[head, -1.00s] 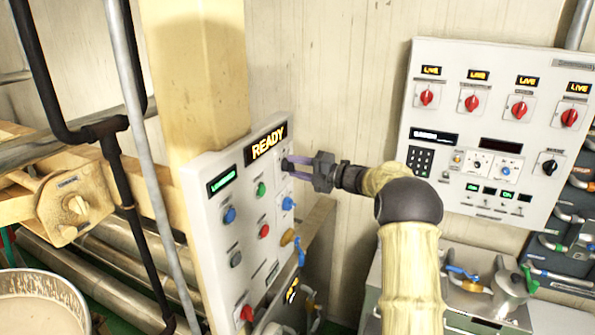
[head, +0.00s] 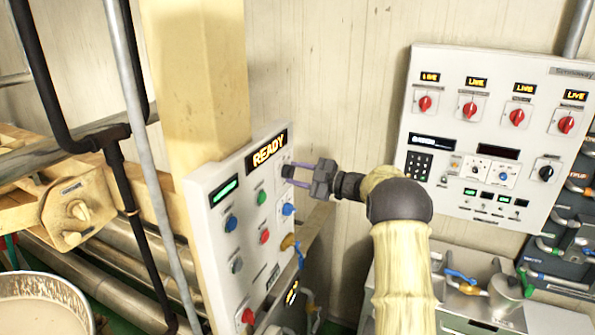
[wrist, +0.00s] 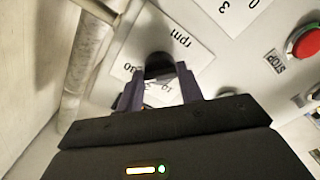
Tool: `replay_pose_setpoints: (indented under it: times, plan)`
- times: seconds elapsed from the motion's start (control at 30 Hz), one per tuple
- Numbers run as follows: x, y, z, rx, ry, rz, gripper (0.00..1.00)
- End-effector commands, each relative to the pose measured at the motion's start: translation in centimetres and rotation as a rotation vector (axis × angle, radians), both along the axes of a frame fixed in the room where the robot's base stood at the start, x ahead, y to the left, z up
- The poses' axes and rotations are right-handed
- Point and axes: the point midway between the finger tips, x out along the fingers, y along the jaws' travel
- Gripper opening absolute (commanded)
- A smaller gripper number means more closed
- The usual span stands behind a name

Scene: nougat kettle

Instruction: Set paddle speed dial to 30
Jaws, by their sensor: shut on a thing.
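The paddle speed dial is a dark knob (wrist: 158,64) on a white plate marked "rpm", with 30 and a partly covered 10 readable in the wrist view. In the head view it sits on the upright grey panel (head: 205,185), below the READY display (head: 268,149). My gripper (head: 291,174) reaches it from the right, with its two purple fingers on either side of the knob and shut on it. The fingers also show in the wrist view (wrist: 158,84). The knob's pointer is hidden or too dark to read.
A red STOP button (wrist: 303,42) is close to the dial. Blue (head: 288,209), green and red buttons crowd the same panel. A second control panel (head: 430,215) with red switches hangs at the right. A kettle of pale mix (head: 40,312) stands at lower left.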

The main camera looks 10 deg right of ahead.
Motion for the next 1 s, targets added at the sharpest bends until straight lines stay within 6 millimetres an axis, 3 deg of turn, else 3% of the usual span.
replay_pose_setpoints:
  times: [0.3, 0.77, 0.8, 0.9, 1.0]
  plan:
    - [-0.02, -0.06, -0.18, 0.079, 0.115, -0.001, 0.14]
    - [-0.02, -0.04, -0.26, 0.091, 0.131, -0.001, 0.14]
    - [-0.02, -0.04, -0.26, 0.091, 0.131, -0.001, 0.39]
    - [-0.02, -0.04, -0.23, 0.091, 0.13, -0.002, 0.58]
    - [-0.02, -0.03, -0.16, 0.091, 0.129, -0.001, 0.59]
